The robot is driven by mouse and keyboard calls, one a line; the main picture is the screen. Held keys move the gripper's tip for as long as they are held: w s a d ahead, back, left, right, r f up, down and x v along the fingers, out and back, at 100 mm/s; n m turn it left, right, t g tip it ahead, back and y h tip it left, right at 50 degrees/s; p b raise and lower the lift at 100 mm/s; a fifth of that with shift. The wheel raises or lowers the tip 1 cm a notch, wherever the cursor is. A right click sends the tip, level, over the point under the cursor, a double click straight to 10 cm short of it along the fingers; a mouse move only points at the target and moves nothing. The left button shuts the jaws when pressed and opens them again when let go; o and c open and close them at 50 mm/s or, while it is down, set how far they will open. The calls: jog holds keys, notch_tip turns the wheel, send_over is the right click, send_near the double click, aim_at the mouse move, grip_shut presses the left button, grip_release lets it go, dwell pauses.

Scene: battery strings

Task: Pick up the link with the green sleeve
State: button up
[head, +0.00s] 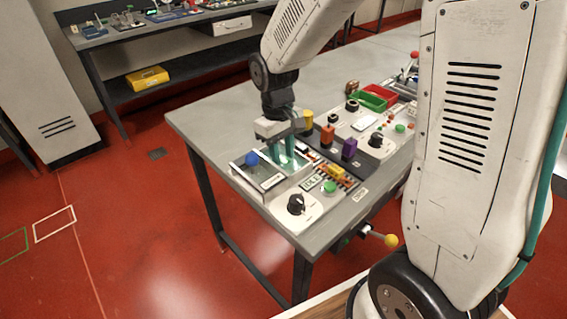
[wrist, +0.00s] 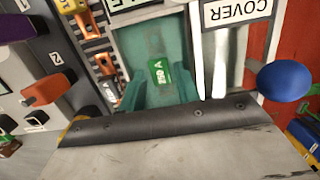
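The link with the green sleeve (wrist: 158,76), marked 250 A, lies in a recessed bay below my gripper in the wrist view. In the head view my gripper hides it. My gripper (head: 284,160) points down over the bay on the near left of the bench. Its teal fingers (wrist: 160,94) are apart, one on each side of the green sleeve in the wrist view. I see no clear contact with the link, and the height of the fingertips is hard to judge.
A blue knob (head: 252,158) stands beside the bay, next to a COVER label (wrist: 237,11). Orange (head: 327,136), purple (head: 349,149) and yellow (head: 307,119) blocks stand close to the right. A black dial (head: 296,204) and green button (head: 330,187) are at the front.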

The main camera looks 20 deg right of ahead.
jog(key=shift+s+f, duration=0.1)
jog(key=shift+f, duration=0.45)
grip_shut()
